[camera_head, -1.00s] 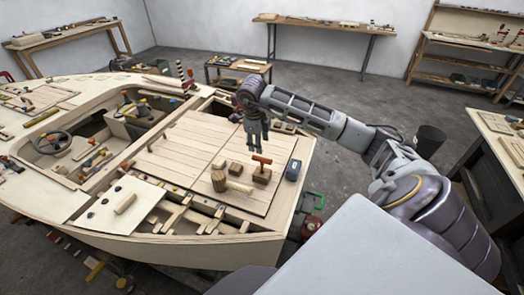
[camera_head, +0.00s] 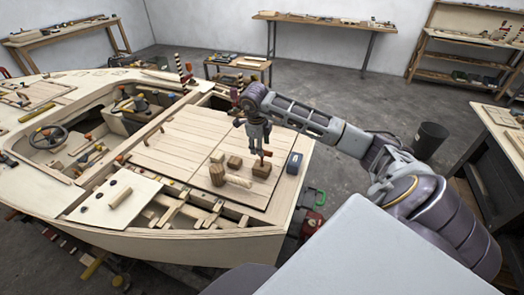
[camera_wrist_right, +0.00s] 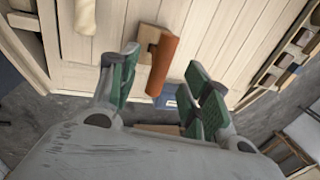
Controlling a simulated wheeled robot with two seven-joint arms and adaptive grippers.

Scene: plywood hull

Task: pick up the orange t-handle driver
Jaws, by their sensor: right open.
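The orange t-handle driver (camera_wrist_right: 162,66) shows as an orange bar above a wooden block (camera_wrist_right: 147,36) in the right wrist view. In the head view a little of the driver (camera_head: 267,154) shows beside the fingers, above the block (camera_head: 261,171); the rest is hidden behind my gripper. My right gripper (camera_head: 257,153) is open, fingers down, over the deck at the driver. In the right wrist view the green-padded fingers (camera_wrist_right: 162,72) stand on either side of the handle, with gaps between. Contact does not show. My left gripper is not in view.
Wooden blocks (camera_head: 217,175) and a pale cylinder (camera_head: 238,181) lie left of the driver. A blue box (camera_head: 294,162) stands close on its right, near the hull's edge. Bare deck planks (camera_head: 180,150) lie to the left.

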